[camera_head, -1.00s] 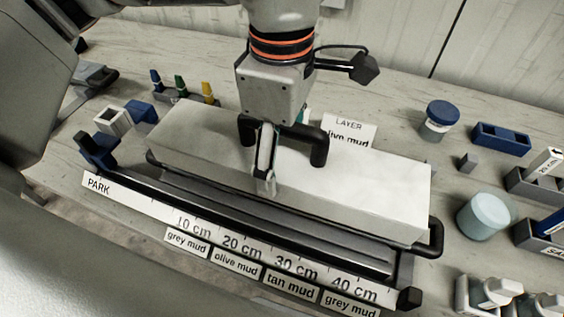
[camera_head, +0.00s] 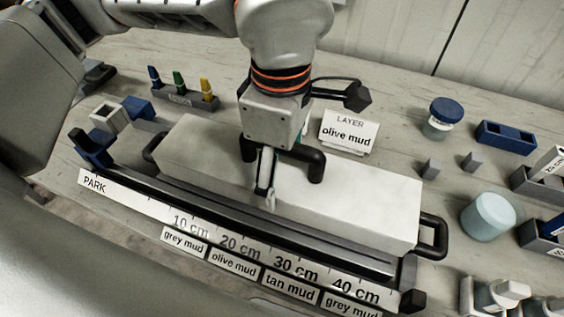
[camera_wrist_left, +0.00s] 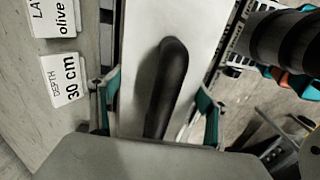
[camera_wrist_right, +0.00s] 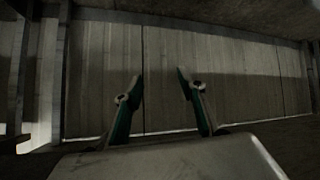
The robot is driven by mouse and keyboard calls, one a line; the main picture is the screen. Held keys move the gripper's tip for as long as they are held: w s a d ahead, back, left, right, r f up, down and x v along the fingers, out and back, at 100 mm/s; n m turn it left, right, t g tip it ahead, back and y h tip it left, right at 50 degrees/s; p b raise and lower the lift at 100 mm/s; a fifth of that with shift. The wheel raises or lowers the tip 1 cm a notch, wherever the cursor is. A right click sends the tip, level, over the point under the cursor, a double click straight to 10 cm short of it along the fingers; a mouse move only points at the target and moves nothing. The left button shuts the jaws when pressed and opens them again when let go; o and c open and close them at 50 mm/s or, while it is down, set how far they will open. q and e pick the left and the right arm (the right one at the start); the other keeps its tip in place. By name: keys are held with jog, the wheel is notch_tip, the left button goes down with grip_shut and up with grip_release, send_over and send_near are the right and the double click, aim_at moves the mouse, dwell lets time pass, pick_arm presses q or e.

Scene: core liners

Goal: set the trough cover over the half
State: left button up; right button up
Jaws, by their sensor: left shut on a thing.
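The trough cover (camera_head: 350,205) is a long pale box with a black bar handle (camera_head: 316,166) on top. My left gripper (camera_head: 267,192) is shut on the cover at its handle, with a finger showing on the near side. In the left wrist view the handle (camera_wrist_left: 167,85) stands between the two fingers. The cover lies lengthwise over the trough half, whose black end loops (camera_head: 434,236) stick out at both ends. The half's body is hidden, and I cannot tell whether the cover rests on it. My right gripper (camera_wrist_right: 160,90) is open and empty, away from the table.
A rail with a depth scale (camera_head: 130,198) and mud labels runs along the near side. Behind stand a "LAYER olive mud" sign (camera_head: 348,132) and a rack of coloured markers (camera_head: 185,97). Jars (camera_head: 488,217) and trays (camera_head: 505,138) fill the right side.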

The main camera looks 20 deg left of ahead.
pick_arm(q)
jog(key=o, duration=1.2)
jog(key=shift+o, duration=0.2)
pick_arm(e)
jog(key=shift+w+d+r, duration=0.1)
jog(key=shift+w+r, duration=0.1)
jog(key=shift+w, duration=0.1)
pick_arm(q)
jog(key=shift+r+p, duration=0.35)
jog(key=shift+r, duration=0.15)
notch_tip(320, 180, up, 12)
jog(key=shift+f+p, duration=0.2)
jog(key=shift+p, duration=0.4)
jog(key=shift+r, duration=0.35)
pick_arm(e)
jog(key=shift+s+a+r, duration=0.3)
jog(key=shift+s+r, duration=0.05)
jog(key=shift+r, duration=0.15)
jog(key=shift+w, duration=0.1)
pick_arm(q)
jog(key=shift+s, duration=0.1)
pick_arm(e)
jog(key=shift+d+r, duration=0.1)
